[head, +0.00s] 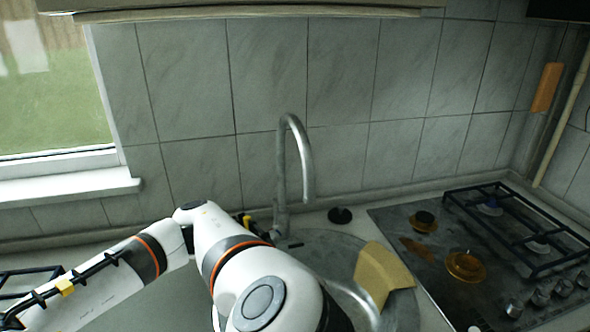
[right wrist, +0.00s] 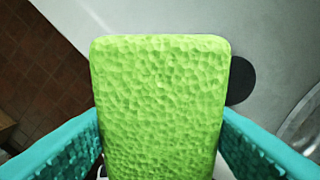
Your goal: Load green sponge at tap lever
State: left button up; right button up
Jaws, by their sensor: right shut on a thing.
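The green sponge (right wrist: 160,75) fills the middle of the right wrist view, with its broad pitted face toward the camera. My right gripper (right wrist: 160,118) is shut on it, one teal finger at each side edge. The sponge is not visible in the head view. The grey curved tap (head: 303,160) stands upright behind the sink in the head view. I cannot clearly make out its lever; my white arm crosses in front and to the left of the tap base. My left gripper is not in view.
The sink (head: 325,243) is partly hidden by my arm. A black round thing (head: 340,215) lies behind the sink. The hob (head: 480,250) with black grates stands to the right. A tiled wall bounds the back.

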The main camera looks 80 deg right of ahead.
aim_at(275, 226)
jog(key=k, duration=0.55)
jog(key=j+z, duration=0.1)
jog(key=z, duration=1.45)
jog(key=j+z, duration=0.2)
jog(key=j, duration=0.4)
jog(key=k+j+z, duration=0.15)
jog(key=j, duration=0.45)
